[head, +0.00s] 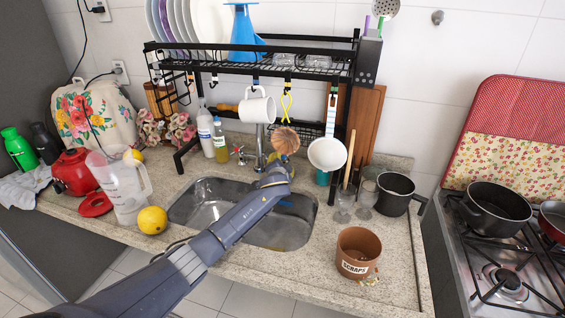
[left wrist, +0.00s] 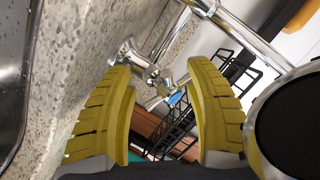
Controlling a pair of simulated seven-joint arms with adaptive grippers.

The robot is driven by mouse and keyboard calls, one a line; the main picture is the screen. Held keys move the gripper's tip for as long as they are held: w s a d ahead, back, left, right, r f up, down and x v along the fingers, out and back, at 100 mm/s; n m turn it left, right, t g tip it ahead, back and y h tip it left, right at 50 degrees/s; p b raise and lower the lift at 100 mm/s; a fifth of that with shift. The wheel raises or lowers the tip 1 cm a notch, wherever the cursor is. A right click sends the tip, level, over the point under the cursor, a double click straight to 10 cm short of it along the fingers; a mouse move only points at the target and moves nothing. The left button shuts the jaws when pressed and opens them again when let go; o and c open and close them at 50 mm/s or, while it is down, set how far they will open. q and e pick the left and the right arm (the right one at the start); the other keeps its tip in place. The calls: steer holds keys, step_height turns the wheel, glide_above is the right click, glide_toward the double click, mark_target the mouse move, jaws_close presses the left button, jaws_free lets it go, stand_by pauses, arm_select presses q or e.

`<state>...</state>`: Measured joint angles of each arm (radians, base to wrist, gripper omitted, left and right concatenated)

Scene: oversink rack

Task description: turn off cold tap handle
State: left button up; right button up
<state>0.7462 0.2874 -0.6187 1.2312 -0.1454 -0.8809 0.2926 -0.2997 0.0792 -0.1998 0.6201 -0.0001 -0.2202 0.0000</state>
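The chrome faucet (head: 259,143) stands at the back edge of the sink. A tap handle with a red mark (head: 240,154) shows to its left. The cold tap handle is hidden in the head view behind my left gripper (head: 275,172) and a hanging brown brush. In the left wrist view, a chrome tap handle (left wrist: 152,76) lies ahead, between the yellow fingers of my left gripper (left wrist: 163,70). The fingers are apart and empty. I cannot tell whether they touch the handle. My right gripper is in neither view.
The black rack (head: 250,60) spans the sink (head: 190,206). A white mug (head: 257,108), the brown brush (head: 285,141) and a white pan (head: 327,154) hang near the gripper. Glasses (head: 345,203) and a scraps pot (head: 357,254) stand to the right, a lemon (head: 152,220) to the left.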

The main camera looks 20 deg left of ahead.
arm_select(q)
steer(key=shift+r, duration=0.15)
steer(key=shift+s+r, duration=0.15)
steer(key=shift+s, duration=0.35)
steer(key=v, duration=1.1)
